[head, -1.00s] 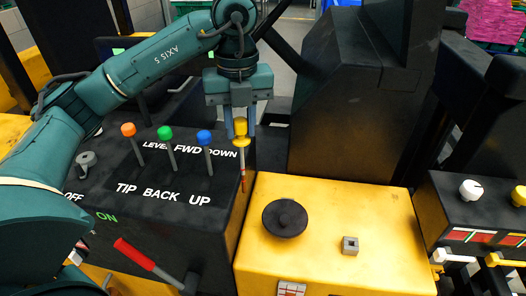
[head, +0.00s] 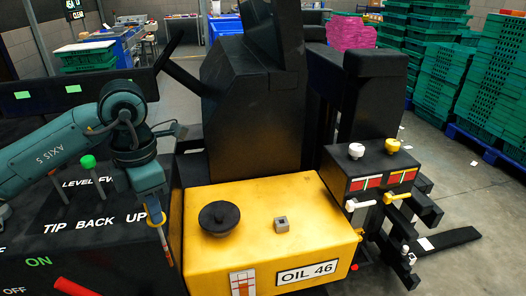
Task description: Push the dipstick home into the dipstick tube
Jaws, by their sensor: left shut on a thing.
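My left gripper (head: 150,205) is shut on the dipstick (head: 162,243) near its yellow handle. The dipstick hangs down, slightly tilted in the picture, in front of the black lever console and left of the yellow tank. Its lower end is clear of the tank. A small square grey collar with a dark hole, which looks like the dipstick tube (head: 281,224), stands on the tank top, well to the right of the dipstick. The dipstick and collar are apart. My right gripper is not in view.
The yellow tank (head: 325,230) carries a round black cap (head: 219,217) between the dipstick and the collar, and an "OIL 46" label (head: 306,273). A black housing (head: 255,110) rises behind. A console with knobs (head: 372,165) stands right. A green-topped lever (head: 88,162) is near my arm.

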